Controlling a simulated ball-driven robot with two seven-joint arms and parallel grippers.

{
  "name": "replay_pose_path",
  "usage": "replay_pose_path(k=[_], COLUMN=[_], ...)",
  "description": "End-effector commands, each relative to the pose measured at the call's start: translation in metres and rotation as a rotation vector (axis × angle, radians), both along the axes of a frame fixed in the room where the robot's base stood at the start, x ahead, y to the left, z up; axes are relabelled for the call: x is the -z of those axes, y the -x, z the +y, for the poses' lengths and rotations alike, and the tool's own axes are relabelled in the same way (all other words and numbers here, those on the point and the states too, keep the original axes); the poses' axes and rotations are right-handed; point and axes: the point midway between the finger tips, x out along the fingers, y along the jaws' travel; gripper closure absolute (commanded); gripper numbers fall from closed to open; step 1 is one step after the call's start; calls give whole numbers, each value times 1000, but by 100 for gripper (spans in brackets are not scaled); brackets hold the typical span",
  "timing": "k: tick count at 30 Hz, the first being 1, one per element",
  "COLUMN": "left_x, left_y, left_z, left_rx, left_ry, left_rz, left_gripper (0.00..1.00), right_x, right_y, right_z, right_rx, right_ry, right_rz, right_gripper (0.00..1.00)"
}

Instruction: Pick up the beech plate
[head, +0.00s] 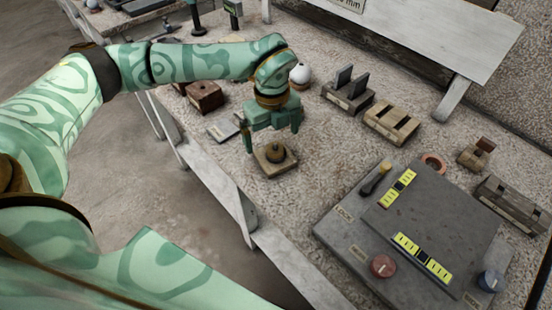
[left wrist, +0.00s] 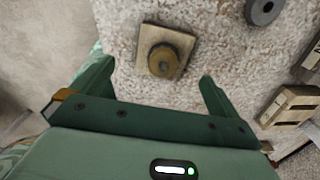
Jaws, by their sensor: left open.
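The beech plate (head: 275,169) is a small square of pale wood lying on the speckled bench top, with a round dark brass-coloured knob (head: 275,153) on it. My left gripper (head: 272,137) is open and empty, over the plate, its two green fingers apart. In the left wrist view the plate (left wrist: 157,35) lies beyond the fingertips, between the lines of the two fingers of my gripper (left wrist: 156,72). The fingers appear clear of the plate. My right gripper is not in view.
A grey board (head: 440,225) with knobs and yellow-marked strips lies to the right. A slotted wooden block (head: 391,123), a holder with dark upright plates (head: 348,93) and a white ball (head: 300,73) stand behind. A grey flat piece (head: 222,130) lies left. The bench's front edge is near.

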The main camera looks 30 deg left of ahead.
Motion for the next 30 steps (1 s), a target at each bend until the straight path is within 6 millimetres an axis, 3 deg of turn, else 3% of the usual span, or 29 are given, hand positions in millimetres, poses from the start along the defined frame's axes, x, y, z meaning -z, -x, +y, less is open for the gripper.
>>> replay_pose_path(k=[8,15,23,28,30], left_x=[23,62,65,65,64], left_y=[-1,-3,-3,-3,-3], left_z=[-2,-5,-5,-5,-5], left_rx=[3,2,3,3,3], left_ry=[1,1,2,2,2], left_rz=[0,4,-1,-1,-3], left_gripper=[0,0,0,47,50], right_x=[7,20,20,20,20], right_y=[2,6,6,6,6], right_z=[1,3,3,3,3], right_rx=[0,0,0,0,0], right_ry=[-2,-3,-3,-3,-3], right_rz=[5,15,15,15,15], right_gripper=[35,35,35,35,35])
